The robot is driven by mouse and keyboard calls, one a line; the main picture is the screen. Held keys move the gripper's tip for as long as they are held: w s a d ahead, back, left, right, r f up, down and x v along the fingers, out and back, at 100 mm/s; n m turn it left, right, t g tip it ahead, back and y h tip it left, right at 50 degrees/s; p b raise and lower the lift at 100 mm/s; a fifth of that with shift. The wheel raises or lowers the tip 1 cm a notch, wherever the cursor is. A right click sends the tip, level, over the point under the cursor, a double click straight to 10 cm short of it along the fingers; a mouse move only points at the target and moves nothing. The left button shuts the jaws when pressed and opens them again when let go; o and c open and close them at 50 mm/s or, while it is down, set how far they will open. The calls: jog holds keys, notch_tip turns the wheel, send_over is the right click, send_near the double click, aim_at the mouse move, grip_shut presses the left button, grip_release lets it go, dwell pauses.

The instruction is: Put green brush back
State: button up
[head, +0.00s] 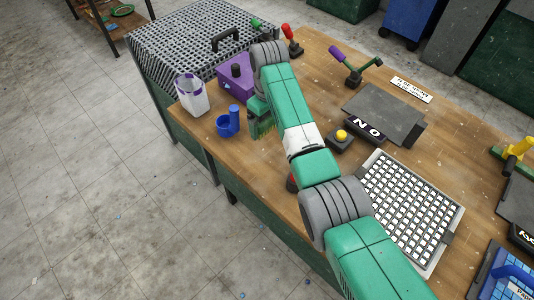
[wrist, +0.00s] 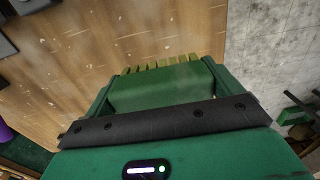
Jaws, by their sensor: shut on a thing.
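My gripper (head: 257,106) is over the left front part of the wooden bench, just right of a blue holder. It is shut on the green brush (head: 263,129). In the wrist view, the brush (wrist: 160,92) spans between the two fingers, with a row of yellowish bristles along its far edge. Bare wood shows beyond the bristles. My arm covers part of the bench in the head view. I cannot tell whether the bristles touch the bench.
The blue holder (head: 229,122), a white purple-rimmed container (head: 192,97) and a purple box (head: 237,79) stand close left of and behind the gripper. A yellow-topped button (head: 341,136) and a white tile grid (head: 411,208) lie to the right. The bench's front edge is near.

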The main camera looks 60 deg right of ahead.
aim_at(268, 149)
notch_tip(268, 149, down, 10)
jog(key=shift+b, duration=1.2)
jog(key=shift+w, duration=0.1)
jog(key=shift+f, duration=0.15)
jog(key=o, duration=0.8)
jog(key=shift+o, duration=0.2)
notch_tip(268, 149, up, 12)
jog(key=p, duration=0.2)
jog(key=shift+r+p, duration=0.2)
jog(key=shift+p, duration=0.2)
